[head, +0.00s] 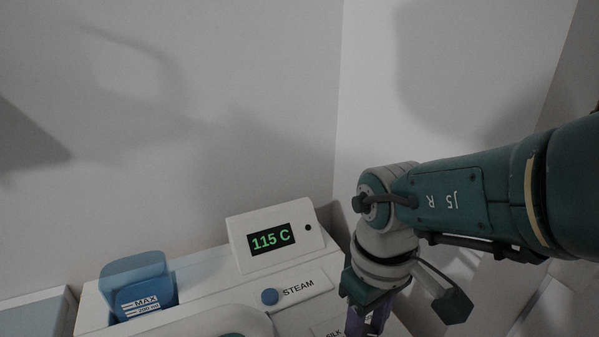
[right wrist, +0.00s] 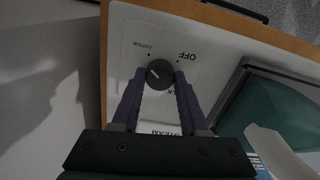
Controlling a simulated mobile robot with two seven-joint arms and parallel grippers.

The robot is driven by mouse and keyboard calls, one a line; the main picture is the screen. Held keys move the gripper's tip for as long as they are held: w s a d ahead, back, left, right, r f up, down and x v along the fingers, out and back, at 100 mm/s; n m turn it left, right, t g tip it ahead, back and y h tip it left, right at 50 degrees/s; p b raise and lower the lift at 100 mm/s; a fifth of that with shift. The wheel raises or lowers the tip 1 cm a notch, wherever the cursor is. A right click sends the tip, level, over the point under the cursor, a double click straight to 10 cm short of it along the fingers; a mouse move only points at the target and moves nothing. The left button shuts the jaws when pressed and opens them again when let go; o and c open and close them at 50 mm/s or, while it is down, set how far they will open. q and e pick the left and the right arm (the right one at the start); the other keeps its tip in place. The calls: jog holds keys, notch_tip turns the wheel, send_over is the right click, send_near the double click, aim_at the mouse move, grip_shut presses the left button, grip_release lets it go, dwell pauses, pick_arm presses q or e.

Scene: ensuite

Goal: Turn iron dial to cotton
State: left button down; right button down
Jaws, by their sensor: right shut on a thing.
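The iron's dial (right wrist: 160,75) is a round black knob on a white panel in the right wrist view. Its short white mark points to the upper left of that picture, toward the left finger and below the COTTON label (right wrist: 143,45). The OFF label (right wrist: 187,56) is at the upper right, and SILK is partly hidden by a finger. My right gripper (right wrist: 160,84) is shut on the dial, one purple finger on each side. In the head view my right gripper (head: 368,320) reaches down to the panel and hides the dial. My left gripper is not in view.
A display (head: 271,239) reads 115 C. A blue STEAM button (head: 270,296) and a blue water tank (head: 140,284) marked MAX sit left of my right gripper. Walls stand close behind and to the right. A wooden edge (right wrist: 215,20) borders the panel.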

aim_at(365, 334)
dwell(0.4)
jog(key=shift+c, duration=2.1)
grip_release()
jog(key=shift+r, duration=0.15)
notch_tip(365, 334, up, 10)
jog(key=p, duration=1)
jog(key=shift+f, duration=0.2)
